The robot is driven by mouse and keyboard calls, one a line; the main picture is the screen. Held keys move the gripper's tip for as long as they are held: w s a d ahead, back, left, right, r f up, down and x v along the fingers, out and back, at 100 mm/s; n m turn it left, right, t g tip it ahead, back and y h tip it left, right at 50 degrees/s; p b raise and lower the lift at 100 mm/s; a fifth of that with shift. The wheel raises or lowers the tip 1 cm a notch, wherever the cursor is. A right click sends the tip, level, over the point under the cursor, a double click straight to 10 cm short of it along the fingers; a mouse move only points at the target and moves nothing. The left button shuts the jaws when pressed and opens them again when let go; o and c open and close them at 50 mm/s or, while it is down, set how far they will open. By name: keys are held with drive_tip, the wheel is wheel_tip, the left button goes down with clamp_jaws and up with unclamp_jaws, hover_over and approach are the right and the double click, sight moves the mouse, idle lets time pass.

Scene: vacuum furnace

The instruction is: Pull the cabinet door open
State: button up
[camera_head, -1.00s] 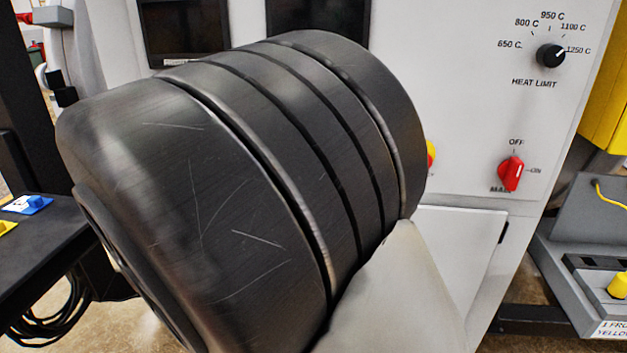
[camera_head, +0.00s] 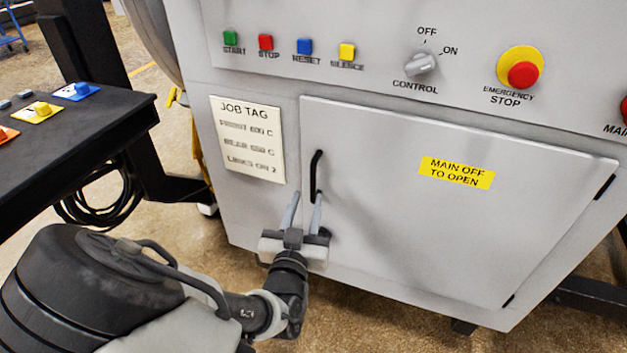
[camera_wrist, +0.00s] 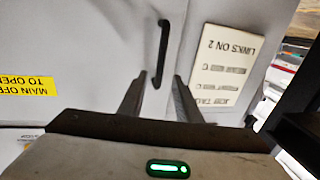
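The cabinet door (camera_head: 400,230) is a light grey panel on the front of the furnace cabinet, and it is shut. Its black bar handle (camera_head: 315,177) stands upright near the door's left edge, and hinges show on the right edge. My gripper (camera_head: 306,196) is just below and in front of the handle, fingers apart. In the wrist view, which is upside down, the handle (camera_wrist: 162,52) lies ahead between the two open fingers (camera_wrist: 156,88). Nothing is held. Whether a finger touches the handle cannot be told.
A yellow label (camera_head: 456,173) on the door reads "MAIN OFF TO OPEN". A job tag (camera_head: 247,139) is left of the door. Buttons, a control knob (camera_head: 421,63) and an emergency stop (camera_head: 522,75) are above. A black table (camera_head: 75,130) stands at left. The floor before the door looks clear.

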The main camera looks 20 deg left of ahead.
sight(313, 181)
drive_tip(key=w, duration=0.6)
drive_tip(key=w+a+b, duration=0.1)
drive_tip(key=w, duration=0.2)
drive_tip(key=shift+s, duration=0.1)
clamp_jaws()
